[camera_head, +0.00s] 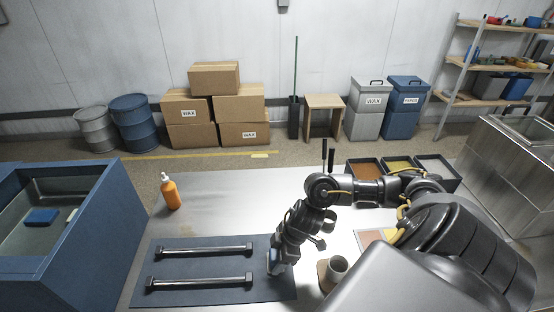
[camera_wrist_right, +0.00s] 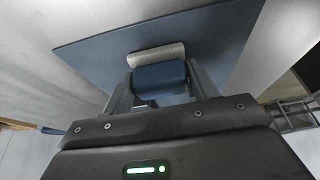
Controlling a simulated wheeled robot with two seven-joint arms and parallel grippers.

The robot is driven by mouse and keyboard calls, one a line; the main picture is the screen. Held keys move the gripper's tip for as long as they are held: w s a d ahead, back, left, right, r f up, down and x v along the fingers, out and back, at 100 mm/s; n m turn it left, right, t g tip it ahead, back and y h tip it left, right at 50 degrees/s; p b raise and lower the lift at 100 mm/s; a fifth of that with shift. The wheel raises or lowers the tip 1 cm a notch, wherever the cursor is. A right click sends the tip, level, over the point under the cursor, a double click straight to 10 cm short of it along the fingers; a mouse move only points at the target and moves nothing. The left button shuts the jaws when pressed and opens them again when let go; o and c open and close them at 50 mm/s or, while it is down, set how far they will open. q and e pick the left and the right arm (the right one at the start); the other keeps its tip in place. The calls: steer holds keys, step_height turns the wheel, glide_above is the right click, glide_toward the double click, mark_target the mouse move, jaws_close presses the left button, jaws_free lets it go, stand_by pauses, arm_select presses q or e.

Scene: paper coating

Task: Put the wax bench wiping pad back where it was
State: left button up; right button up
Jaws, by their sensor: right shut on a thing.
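My right gripper (camera_head: 275,268) reaches down over the right end of the dark blue mat (camera_head: 210,295). In the right wrist view my gripper (camera_wrist_right: 158,85) is shut on the wiping pad (camera_wrist_right: 160,74), a blue block with a pale ribbed layer along its far side. In the head view only a small blue edge of the pad (camera_head: 272,257) shows beside the fingers. The pad is over the mat; I cannot tell whether it touches it. My left gripper is out of view.
A cup (camera_head: 337,268) on a brown base stands right of my gripper. A blue-walled tub (camera_head: 110,215) at left holds a blue block (camera_head: 42,216). Trays (camera_head: 397,166) stand at the back right.

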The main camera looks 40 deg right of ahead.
steer(key=o, duration=1)
steer(key=shift+f, duration=0.1)
steer(key=shift+o, duration=0.2)
steer(key=v, duration=1.2)
